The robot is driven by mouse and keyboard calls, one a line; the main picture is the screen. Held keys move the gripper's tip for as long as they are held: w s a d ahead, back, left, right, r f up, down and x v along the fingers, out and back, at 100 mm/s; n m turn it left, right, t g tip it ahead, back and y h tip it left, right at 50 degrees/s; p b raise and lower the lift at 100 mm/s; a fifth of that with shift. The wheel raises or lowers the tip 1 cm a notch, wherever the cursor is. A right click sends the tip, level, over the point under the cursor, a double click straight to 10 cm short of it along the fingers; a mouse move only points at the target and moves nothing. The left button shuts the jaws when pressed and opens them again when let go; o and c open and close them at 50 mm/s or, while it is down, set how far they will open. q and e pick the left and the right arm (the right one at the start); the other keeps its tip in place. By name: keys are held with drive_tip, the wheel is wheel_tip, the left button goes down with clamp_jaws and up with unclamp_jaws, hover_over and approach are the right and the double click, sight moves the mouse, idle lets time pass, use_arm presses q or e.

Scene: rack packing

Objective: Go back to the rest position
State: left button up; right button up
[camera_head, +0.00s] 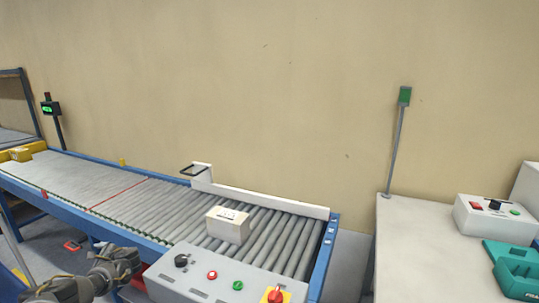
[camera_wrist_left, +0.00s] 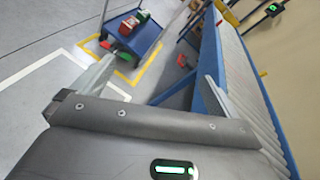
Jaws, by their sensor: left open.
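My left arm (camera_head: 90,278) comes in at the lower left of the head view, in front of the roller conveyor (camera_head: 120,190). In the left wrist view my left gripper (camera_wrist_left: 160,68) has its two fingers spread wide with nothing between them. The conveyor's blue side rail (camera_wrist_left: 212,80) is close to the right finger in that view. A small carton (camera_head: 228,225) sits on the rollers near the conveyor's right end, apart from my arm. My right gripper is in neither view.
A control box (camera_head: 215,283) with buttons stands at the conveyor's front edge. A grey table (camera_head: 420,250) with a teal case (camera_head: 515,270) is at right. In the wrist view a blue cart (camera_wrist_left: 130,45) carrying red and green bins stands on the floor inside yellow markings.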

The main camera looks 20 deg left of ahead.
use_arm(q)
drive_tip(key=s+a+f+n+t+h, duration=0.2)
drive_tip(key=s+a+f+t, duration=0.1)
drive_tip(key=s+f, duration=1)
drive_tip(key=s+f+n+t+h, duration=0.1)
drive_tip(key=s+f+n+h, duration=0.15)
drive_tip(key=s, duration=0.45)
drive_tip(key=s+f+n+t+h, duration=0.1)
drive_tip(key=s+f, duration=0.2)
drive_tip(key=s, duration=0.3)
drive_tip(key=s+d+f+n+h, duration=0.1)
drive_tip(key=s+d+f+h, duration=0.15)
drive_tip(key=d+f, duration=0.9)
drive_tip(key=s+d+f+n+h, duration=0.15)
drive_tip(key=s+d+f, duration=0.25)
drive_tip(key=d+f, duration=0.75)
drive_tip(key=s+d+f+h, duration=0.1)
drive_tip(key=d+f+h, duration=0.1)
drive_tip(key=d, duration=1.7)
drive_tip(key=s+d+f+g+h, duration=0.1)
drive_tip(key=d+f+h, duration=0.2)
drive_tip(key=d, duration=1.6)
drive_tip(key=shift+s+f+n, duration=0.35)
drive_tip(key=shift+f+n, duration=0.05)
drive_tip(key=shift+f, duration=0.25)
drive_tip(key=shift+a, duration=0.1)
drive_tip(key=shift+c, duration=0.3)
